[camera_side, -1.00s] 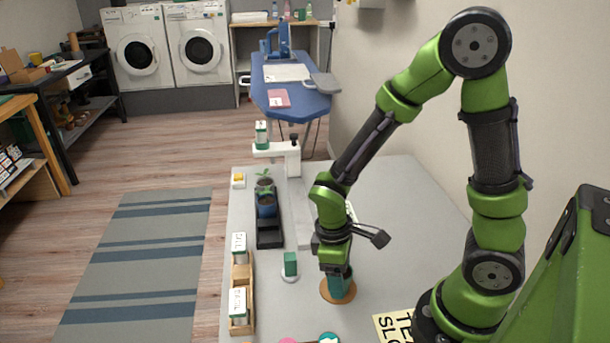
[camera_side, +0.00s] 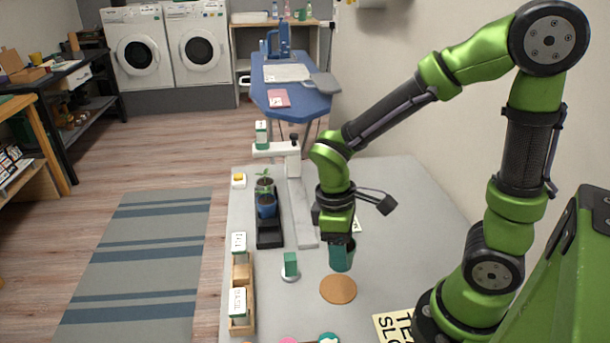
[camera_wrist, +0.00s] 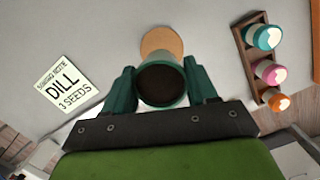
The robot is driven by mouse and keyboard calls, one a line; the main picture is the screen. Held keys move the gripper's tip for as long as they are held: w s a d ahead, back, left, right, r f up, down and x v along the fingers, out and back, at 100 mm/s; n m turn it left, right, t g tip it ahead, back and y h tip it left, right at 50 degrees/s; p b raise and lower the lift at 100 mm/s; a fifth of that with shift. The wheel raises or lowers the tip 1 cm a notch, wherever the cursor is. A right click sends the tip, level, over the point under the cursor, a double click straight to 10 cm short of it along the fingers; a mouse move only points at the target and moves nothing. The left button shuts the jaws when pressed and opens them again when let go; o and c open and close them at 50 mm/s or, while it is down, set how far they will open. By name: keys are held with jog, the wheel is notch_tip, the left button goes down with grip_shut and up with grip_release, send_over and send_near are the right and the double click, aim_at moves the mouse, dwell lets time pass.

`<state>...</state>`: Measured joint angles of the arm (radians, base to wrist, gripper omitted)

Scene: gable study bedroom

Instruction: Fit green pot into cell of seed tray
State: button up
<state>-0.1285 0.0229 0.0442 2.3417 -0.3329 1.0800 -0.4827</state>
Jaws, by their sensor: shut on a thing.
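A green pot (camera_side: 341,256) with dark soil is held in my gripper (camera_side: 338,244), upright and in the air above the table. The wrist view shows the pot's rim and soil (camera_wrist: 161,84) between the two green fingers of my gripper (camera_wrist: 160,88), which are shut on its sides. The black seed tray (camera_side: 268,236) lies to the left on the table. A blue pot (camera_side: 267,205) and a pot with a seedling (camera_side: 264,184) sit in its farther part, and its near end looks empty.
A round cork mat (camera_side: 338,290) lies bare below the pot. A small green block on a white disc (camera_side: 290,267) stands between gripper and tray side. A white post fixture (camera_side: 293,157) stands beyond. A wooden box with packets (camera_side: 241,297) lies at the left edge.

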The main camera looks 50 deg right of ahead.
notch_tip(320, 180, up, 3)
jog(key=shift+w+f, duration=0.1)
jog(key=shift+f, duration=0.05)
jog(key=w+d+r+m, duration=0.35)
jog(key=w+r, duration=0.35)
jog(key=w, duration=0.5)
jog(key=s+f+n, duration=0.4)
jog(key=s+f, duration=0.3)
jog(key=f, duration=0.5)
jog(key=shift+m, duration=0.25)
jog(key=w, duration=1)
jog(key=w+a+f, duration=0.1)
jog(key=w, duration=0.5)
jog(key=shift+f, duration=0.1)
jog(key=shift+w+f, duration=0.15)
jog(key=shift+f, duration=1.6)
jog(key=shift+f, duration=0.15)
